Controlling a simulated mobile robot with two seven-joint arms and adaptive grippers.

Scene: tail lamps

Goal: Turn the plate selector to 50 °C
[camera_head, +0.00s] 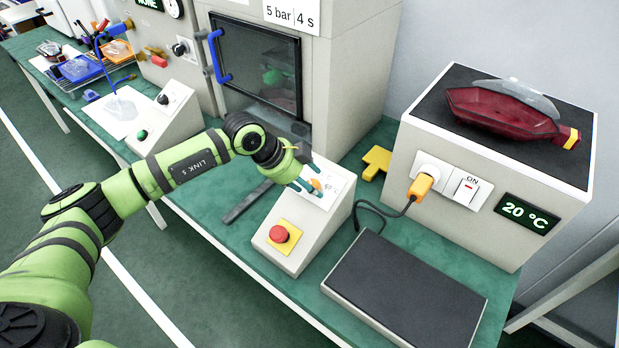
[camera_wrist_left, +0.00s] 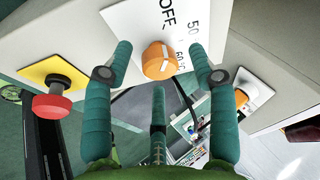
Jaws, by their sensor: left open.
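The plate selector is an orange knob (camera_wrist_left: 158,61) on a white label plate (camera_wrist_left: 135,22) on the sloped face of a grey control box (camera_head: 303,225). The label shows OFF, 50 and what looks like 60 °C. In the head view the knob (camera_head: 316,184) is partly hidden by my gripper. My left gripper (camera_head: 305,178) is open at the selector. In the left wrist view its teal fingers (camera_wrist_left: 163,65) stand on either side of the knob, apart from it. My right gripper is not in view.
A red button on a yellow plate (camera_head: 284,236) sits lower on the same box. A dark flat plate (camera_head: 405,290) lies to the right. A heater box with an orange plug (camera_head: 420,186) and a 20 °C display (camera_head: 525,213) stands behind it. A press with a blue-handled door (camera_head: 256,62) stands behind.

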